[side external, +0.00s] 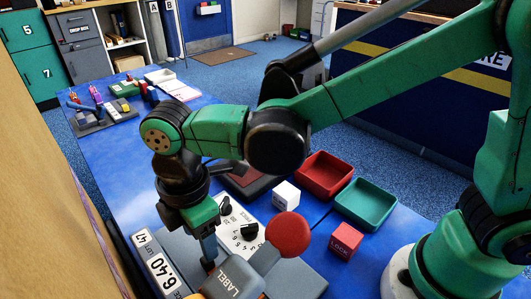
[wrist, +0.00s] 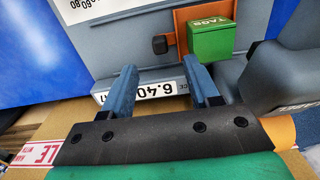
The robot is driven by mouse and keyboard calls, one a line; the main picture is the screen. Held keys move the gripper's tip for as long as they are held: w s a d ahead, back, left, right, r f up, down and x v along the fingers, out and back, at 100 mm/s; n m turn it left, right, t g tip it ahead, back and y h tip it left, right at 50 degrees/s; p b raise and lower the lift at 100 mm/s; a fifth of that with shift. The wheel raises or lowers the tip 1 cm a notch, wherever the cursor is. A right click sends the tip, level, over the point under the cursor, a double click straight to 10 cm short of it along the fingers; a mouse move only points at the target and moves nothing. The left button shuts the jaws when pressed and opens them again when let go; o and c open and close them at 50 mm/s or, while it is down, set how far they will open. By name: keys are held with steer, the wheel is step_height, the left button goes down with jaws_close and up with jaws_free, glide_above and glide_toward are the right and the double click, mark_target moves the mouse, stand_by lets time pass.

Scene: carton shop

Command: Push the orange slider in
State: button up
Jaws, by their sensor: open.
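In the wrist view an orange part (wrist: 182,27) lies on the grey machine top, with a small dark knob (wrist: 160,44) at its left side. A green box marked TAGS (wrist: 211,41) covers much of it, so I cannot tell how far the slider sticks out. My gripper (wrist: 159,74) is open and empty. Its two blue-grey fingers point at the machine, with the knob beyond and between their tips. In the side view my gripper (side external: 209,258) points down over the machine; the orange slider cannot be made out clearly there.
The machine has a 6.40 plate (side external: 163,273), a dial face (side external: 238,226), a grey LABEL part (side external: 236,279) and a red ball (side external: 287,234). A white cube (side external: 286,195), red cube (side external: 345,241), red tray (side external: 326,162) and teal tray (side external: 391,205) stand to the right.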

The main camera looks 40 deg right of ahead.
mark_target(222, 254)
steer(key=m, duration=1.7)
steer(key=shift+f+m, duration=0.2)
steer(key=shift+m, duration=0.2)
steer(key=shift+f, duration=2.65)
jaws_close()
